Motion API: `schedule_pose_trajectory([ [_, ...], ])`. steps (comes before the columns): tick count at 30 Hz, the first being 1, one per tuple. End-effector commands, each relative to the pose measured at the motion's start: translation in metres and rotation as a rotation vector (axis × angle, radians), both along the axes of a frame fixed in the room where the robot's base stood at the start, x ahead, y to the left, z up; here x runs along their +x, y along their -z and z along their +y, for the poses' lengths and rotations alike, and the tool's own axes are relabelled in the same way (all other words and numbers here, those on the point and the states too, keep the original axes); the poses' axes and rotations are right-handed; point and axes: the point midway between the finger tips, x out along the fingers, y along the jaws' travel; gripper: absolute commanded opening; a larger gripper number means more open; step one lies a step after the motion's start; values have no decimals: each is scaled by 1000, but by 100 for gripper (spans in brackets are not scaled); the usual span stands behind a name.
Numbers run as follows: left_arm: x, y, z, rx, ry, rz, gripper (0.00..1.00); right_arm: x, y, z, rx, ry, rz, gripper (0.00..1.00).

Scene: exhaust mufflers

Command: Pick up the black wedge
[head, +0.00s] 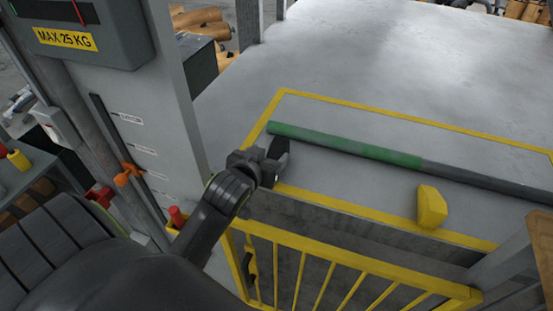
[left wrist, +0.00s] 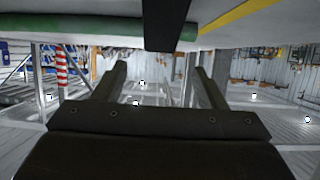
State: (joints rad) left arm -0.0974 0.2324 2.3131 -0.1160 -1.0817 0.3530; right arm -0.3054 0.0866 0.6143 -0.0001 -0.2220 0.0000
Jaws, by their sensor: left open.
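The black wedge (head: 279,148) is a small dark block at the left end of the green-and-grey pole, on the grey platform. My left gripper (head: 266,166) is right beside it in the head view and partly overlaps it. In the left wrist view the black wedge (left wrist: 168,22) shows at the top centre, cut off by the frame edge. There the platform appears overhead. The two fingers of my left gripper (left wrist: 158,68) are apart with nothing between them, and the wedge shows beyond their tips. I cannot tell whether they touch it. My right gripper is not in view.
A yellow wedge (head: 432,207) lies right of the gripper, near the yellow front edge. The green-and-grey pole (head: 390,156) lies across the platform (head: 330,60). A yellow railing (head: 330,262) stands in front, and a grey post (head: 165,100) is at the left. The platform's far part is clear.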

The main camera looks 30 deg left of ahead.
Motion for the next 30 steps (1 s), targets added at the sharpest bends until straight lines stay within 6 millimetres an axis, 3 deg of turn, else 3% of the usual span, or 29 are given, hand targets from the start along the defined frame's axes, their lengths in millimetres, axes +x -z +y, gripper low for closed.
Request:
schedule_pose_trajectory([
  [2,12,3,3,1,-1,1,65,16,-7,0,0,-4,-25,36],
  [5,22,8,5,1,-1,1,65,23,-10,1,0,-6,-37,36],
  [16,39,19,8,0,-1,1,65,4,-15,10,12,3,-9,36],
  [30,74,46,16,2,1,-1,65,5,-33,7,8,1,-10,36],
])
